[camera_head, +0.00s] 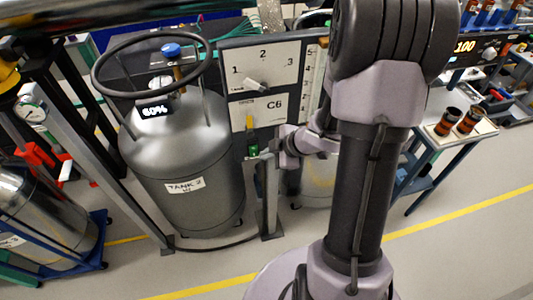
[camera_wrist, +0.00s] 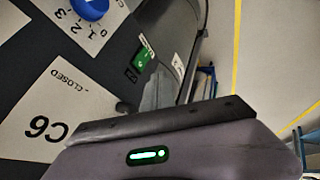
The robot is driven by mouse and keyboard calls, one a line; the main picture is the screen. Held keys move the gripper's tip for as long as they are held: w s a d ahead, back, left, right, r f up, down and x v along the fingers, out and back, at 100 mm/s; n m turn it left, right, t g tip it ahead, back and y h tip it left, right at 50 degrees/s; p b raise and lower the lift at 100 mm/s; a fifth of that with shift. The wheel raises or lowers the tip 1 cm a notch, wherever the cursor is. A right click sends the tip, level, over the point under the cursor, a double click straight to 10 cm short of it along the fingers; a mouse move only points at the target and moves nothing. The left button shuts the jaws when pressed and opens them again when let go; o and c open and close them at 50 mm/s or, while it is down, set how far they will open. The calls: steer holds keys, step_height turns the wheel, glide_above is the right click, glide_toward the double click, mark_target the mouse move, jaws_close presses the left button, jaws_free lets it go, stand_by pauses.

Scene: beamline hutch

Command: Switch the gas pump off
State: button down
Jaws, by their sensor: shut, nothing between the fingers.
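A small green switch (camera_head: 253,150) sits at the lower edge of the grey panel, right of the grey tank. In the wrist view the green switch (camera_wrist: 142,57) shows a white mark, with a dark piece beside it and a small label above that I cannot read. I cannot tell its position for sure. My gripper (camera_head: 272,147) is shut and empty, close to the right of the switch. I cannot tell whether it touches it. In the wrist view, my gripper's dark edge and green light fill the bottom.
The panel (camera_head: 232,60) carries a numbered dial and a C6 plate (camera_head: 268,107) with a yellow handle. The wrist view shows a blue knob (camera_wrist: 90,5). The grey tank (camera_head: 180,150) reads 60%. A side table (camera_head: 433,122) stands right. Open floor lies in front.

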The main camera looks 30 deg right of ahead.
step_height(320, 180, up, 6)
steer(key=s+d+p, duration=0.1)
steer(key=d+p, duration=0.1)
steer(key=p, duration=0.1)
steer(key=shift+d, duration=0.15)
